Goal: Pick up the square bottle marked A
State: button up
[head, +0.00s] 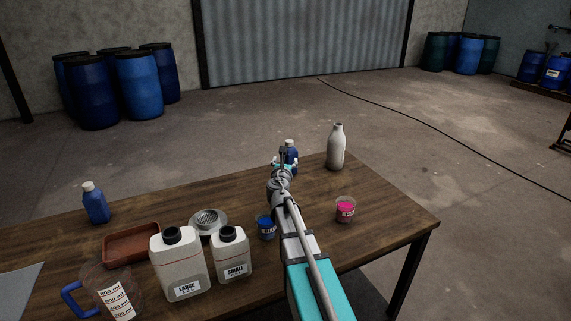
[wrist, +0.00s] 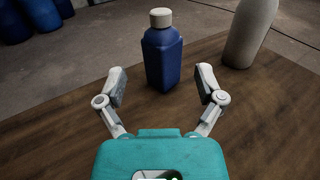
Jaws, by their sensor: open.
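A blue square bottle with a pale cap (wrist: 163,58) stands upright on the table, straight ahead of my gripper (wrist: 161,88). My gripper is open, with one finger to each side of the bottle's lower part in the wrist view and no visible contact. In the head view this bottle (head: 292,154) is partly hidden behind my gripper. A second blue bottle with a pale cap (head: 95,203) stands at the table's left. I can read no letter on either bottle, so I cannot tell which is marked A.
A white bottle (head: 336,148) stands to the right, also in the wrist view (wrist: 250,32). Nearer are a pink cup (head: 345,209), a blue cup (head: 266,227), LARGE (head: 180,268) and SMALL (head: 232,258) jugs, a metal strainer (head: 208,221), a brown tray (head: 131,258) and a measuring jug (head: 72,298).

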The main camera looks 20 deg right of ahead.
aim_at(289, 146)
jog(key=shift+w, duration=0.1)
jog(key=x, duration=0.7)
jog(key=shift+w+d, duration=0.15)
jog(key=shift+w, duration=0.15)
jog(key=shift+w+d, duration=0.2)
jog(key=shift+w, duration=0.05)
jog(key=shift+x, duration=2.6)
jog(key=shift+d+f, duration=0.1)
grip_shut()
